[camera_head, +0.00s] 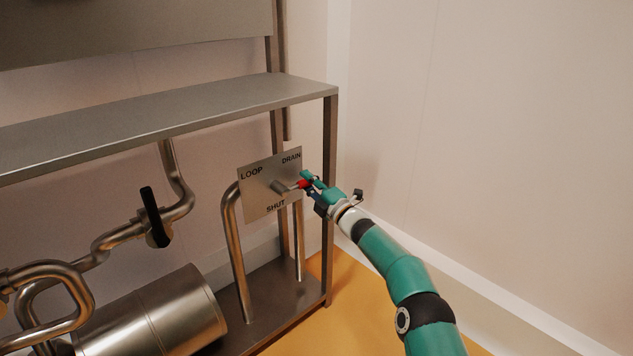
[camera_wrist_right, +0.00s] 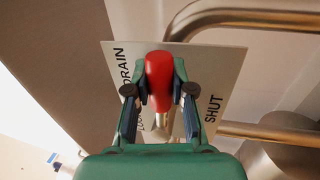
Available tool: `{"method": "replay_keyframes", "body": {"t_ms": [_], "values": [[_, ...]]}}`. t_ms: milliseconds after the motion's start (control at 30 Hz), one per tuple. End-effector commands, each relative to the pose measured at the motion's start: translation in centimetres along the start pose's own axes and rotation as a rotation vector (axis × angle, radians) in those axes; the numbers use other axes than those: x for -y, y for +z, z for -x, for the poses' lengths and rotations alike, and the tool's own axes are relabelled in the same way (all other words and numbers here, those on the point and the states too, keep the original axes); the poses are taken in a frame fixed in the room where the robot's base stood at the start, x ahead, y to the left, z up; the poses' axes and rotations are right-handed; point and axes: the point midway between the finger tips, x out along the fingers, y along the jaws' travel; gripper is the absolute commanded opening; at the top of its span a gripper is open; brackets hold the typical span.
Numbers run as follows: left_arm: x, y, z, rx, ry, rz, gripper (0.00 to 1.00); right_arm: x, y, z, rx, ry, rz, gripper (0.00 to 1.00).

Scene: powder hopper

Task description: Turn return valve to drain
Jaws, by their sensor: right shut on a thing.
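The return valve has a metal plate (camera_head: 262,205) marked LOOP at upper left, DRAIN at upper right and SHUT at the bottom. Its hub (camera_head: 279,187) sits mid-plate, and a lever with a red grip (camera_head: 303,184) points right, between the DRAIN and SHUT marks. My right gripper (camera_head: 309,185) is shut on the red grip. In the right wrist view the red grip (camera_wrist_right: 158,72) stands between the two fingers, with the plate (camera_wrist_right: 222,65) behind it. The fingers and grip hide part of the plate's lettering there. My left gripper is not in view.
A metal shelf (camera_head: 170,118) runs above the plate, with a frame post (camera_head: 329,200) close to its right. Bent pipes (camera_head: 235,250) pass beside and below the plate. A black-handled valve (camera_head: 155,215) and a steel cylinder (camera_head: 155,315) are at left. Open floor (camera_head: 345,310) lies right.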

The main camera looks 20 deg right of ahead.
Motion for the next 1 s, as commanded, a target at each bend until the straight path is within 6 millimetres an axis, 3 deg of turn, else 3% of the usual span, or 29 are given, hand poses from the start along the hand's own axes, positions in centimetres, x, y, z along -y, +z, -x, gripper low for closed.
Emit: {"method": "replay_keyframes", "body": {"t_ms": [33, 133, 767, 800, 933, 1000], "values": [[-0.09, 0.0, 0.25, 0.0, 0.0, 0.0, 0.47, 0.52, -1.08, -0.51, -0.02, -0.007, 0.006, 0.0], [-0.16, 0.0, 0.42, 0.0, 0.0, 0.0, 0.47, 0.57, -1.31, -0.81, -0.027, -0.008, 0.016, 0.0], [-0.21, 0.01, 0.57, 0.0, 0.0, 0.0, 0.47, 0.79, -1.67, -1.26, -0.041, -0.008, 0.03, 0.0], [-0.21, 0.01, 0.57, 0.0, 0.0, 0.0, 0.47, 0.8, -1.67, -1.26, -0.041, -0.008, 0.03, 0.26], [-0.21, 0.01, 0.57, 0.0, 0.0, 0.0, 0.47, 0.73, -1.56, -1.26, -0.038, -0.008, 0.029, 0.48], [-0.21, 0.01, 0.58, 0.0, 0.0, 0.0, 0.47, 0.62, -1.47, -1.26, -0.036, -0.007, 0.029, 0.49]]}}
